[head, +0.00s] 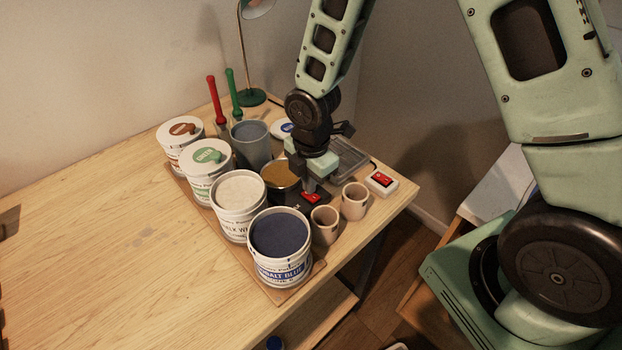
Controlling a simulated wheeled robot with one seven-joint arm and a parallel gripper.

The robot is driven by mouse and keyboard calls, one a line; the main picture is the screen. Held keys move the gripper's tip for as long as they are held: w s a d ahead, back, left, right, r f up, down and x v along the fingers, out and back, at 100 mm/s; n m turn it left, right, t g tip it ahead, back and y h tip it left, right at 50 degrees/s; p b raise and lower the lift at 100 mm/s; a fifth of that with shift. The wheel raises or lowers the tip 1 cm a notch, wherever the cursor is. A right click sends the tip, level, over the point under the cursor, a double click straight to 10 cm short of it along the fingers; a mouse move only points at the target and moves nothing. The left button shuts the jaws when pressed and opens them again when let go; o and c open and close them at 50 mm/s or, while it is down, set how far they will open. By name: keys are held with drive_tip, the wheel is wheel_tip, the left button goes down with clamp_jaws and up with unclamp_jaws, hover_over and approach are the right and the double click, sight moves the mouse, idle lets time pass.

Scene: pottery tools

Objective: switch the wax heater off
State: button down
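The wax heater (279,172) is a dark round pot with amber-brown wax in it, standing among the containers on the table. A red rocker switch (311,198) shows on a black base at its front right; which way it is tipped is too small to tell. My gripper (309,187) points down just above this red switch, beside the pot's right side. Its fingertips are small and partly dark against the base, so I cannot tell whether they touch the switch or how far apart they are. My gripper and wrist hide part of the heater's right side.
Paint tubs, including a cobalt blue one (281,249), stand left and in front. Two small beige cups (325,226) stand close to the switch. A white box with another red switch (382,180) lies to the right, near a grey tray (350,160).

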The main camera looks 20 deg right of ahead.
sight(316, 196)
drive_tip(key=shift+s+d+f, duration=0.1)
drive_tip(key=shift+s+f, duration=0.2)
drive_tip(key=shift+f, duration=0.05)
drive_tip(key=shift+s+d, duration=0.25)
drive_tip(key=shift+s, duration=0.5)
drive_tip(key=shift+r, duration=0.1)
drive_tip(key=shift+r+p, duration=0.25)
drive_tip(key=shift+p, duration=0.1)
wheel_tip(316, 196, up, 14)
drive_tip(key=p, duration=0.2)
